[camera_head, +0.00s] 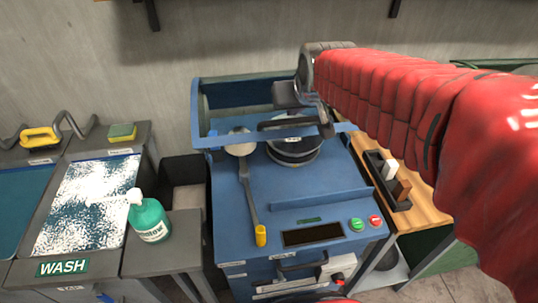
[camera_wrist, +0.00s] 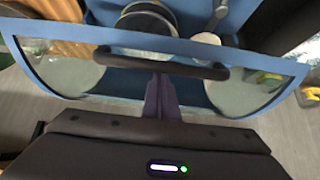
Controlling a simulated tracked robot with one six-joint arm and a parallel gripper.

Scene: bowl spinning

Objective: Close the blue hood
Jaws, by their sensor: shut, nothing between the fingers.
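The blue hood (camera_head: 207,141) stands raised over the blue machine (camera_head: 285,190), with the round dark bowl unit (camera_head: 294,152) showing below its front edge. In the wrist view the hood (camera_wrist: 60,44) shows clear curved side panes and a dark bar handle (camera_wrist: 195,69). My gripper (camera_head: 322,118) is at the handle, its fingers closed together and empty. In the wrist view the fingers (camera_wrist: 160,92) point at the middle of the handle; I cannot tell whether they touch it.
A ladle (camera_head: 250,200) with a yellow end lies on the machine's left side. Green and red buttons (camera_head: 365,223) are at its front right. A wooden-topped bench (camera_head: 420,207) stands right. A wash station with a teal soap bottle (camera_head: 150,220) stands left.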

